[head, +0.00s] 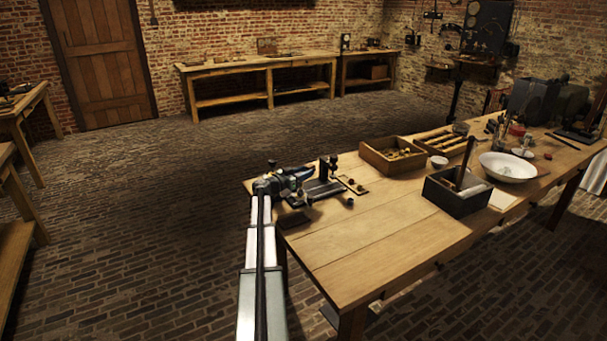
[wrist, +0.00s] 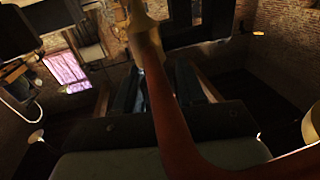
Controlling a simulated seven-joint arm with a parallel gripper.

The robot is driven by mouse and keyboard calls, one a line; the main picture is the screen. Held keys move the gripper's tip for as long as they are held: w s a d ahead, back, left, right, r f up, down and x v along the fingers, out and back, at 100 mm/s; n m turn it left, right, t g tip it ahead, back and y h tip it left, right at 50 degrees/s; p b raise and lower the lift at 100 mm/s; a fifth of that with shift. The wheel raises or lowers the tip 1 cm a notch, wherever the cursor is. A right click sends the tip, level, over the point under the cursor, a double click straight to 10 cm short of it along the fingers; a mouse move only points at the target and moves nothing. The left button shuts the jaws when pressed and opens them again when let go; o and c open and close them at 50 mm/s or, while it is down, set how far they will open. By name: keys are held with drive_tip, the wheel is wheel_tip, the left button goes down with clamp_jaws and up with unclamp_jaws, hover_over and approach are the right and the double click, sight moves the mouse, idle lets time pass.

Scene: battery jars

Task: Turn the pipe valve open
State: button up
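My gripper (head: 292,180) is at the left end of the wooden workbench, low over the small apparatus there, and is too small to read in the head view. In the wrist view a reddish-brown bar (wrist: 176,125), which looks like a lever, runs from a brass-coloured fitting (wrist: 146,38) at the top down across the gripper's front and bends off right. I take these for the pipe valve, but cannot be sure. The bar covers much of my gripper (wrist: 160,92), so the gap between the fingers and any contact are hidden.
Beside my gripper stand a dark upright post (head: 324,168) and a small tray (head: 353,184). The workbench (head: 370,235) also carries a wooden box (head: 375,160), a dark box (head: 447,196) and a white bowl (head: 507,167). Its front left top is mostly clear.

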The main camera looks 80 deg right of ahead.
drive_tip(key=shift+o, duration=1.3)
drive_tip(key=shift+a, duration=0.1)
drive_tip(key=v, duration=1.3)
drive_tip(key=shift+w+a, duration=0.15)
drive_tip(key=shift+a, duration=0.15)
